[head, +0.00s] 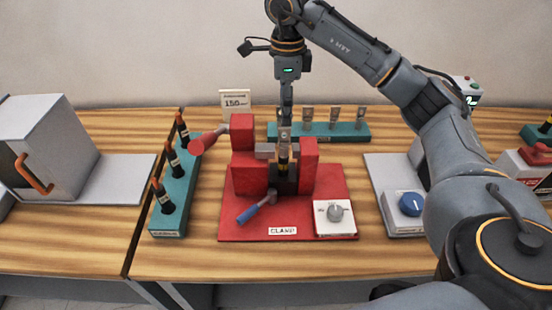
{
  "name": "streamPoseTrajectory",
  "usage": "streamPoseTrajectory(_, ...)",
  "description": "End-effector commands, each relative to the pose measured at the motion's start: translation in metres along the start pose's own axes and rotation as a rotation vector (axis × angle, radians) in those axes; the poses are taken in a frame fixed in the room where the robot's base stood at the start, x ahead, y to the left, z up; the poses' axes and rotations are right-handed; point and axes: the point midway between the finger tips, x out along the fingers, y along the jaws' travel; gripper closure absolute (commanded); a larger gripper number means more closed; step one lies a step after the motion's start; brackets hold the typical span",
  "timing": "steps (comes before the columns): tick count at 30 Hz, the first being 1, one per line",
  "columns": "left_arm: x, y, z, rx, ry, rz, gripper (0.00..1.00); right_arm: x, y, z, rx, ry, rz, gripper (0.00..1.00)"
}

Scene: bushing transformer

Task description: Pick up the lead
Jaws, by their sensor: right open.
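My right gripper (286,128) comes down from above, pointing straight down over the red clamp (243,177). Its jaws are small in the picture and open. Just below them a dark piece with a yellow band (283,158) stands upright between the red clamp blocks. Whether the jaws touch it I cannot tell. A teal rack (354,132) behind the clamp holds several upright metal tabs. Which of these is the lead I cannot tell. My left gripper is out of view.
The clamp has a red-knobbed handle (197,145) and a blue-gripped lever (247,214). A white dial box (336,217) sits at its front right. A grey cabinet (62,137) is at the left, and a blue-knobbed unit (411,205) is at the right, beside my arm.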

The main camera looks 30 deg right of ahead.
Motion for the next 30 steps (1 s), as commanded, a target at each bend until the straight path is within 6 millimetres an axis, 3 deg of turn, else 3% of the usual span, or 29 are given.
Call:
streamPoseTrajectory(6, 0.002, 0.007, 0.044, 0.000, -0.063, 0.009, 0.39, 0.044, 0.003, 0.002, -0.004, -0.001, 0.009, 0.48)
streamPoseTrajectory(10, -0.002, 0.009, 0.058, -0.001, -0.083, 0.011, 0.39, 0.062, 0.002, 0.002, -0.002, -0.002, 0.007, 0.48)
streamPoseTrajectory(14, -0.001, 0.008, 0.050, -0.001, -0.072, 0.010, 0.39, 0.072, 0.002, 0.002, -0.003, -0.003, 0.004, 0.48)
streamPoseTrajectory(21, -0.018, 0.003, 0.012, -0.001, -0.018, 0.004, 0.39, 0.091, 0.004, 0.005, -0.003, -0.002, 0.010, 0.48)
streamPoseTrajectory(30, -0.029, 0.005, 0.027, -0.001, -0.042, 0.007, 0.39, 0.126, 0.004, 0.006, -0.001, -0.004, 0.003, 0.48)
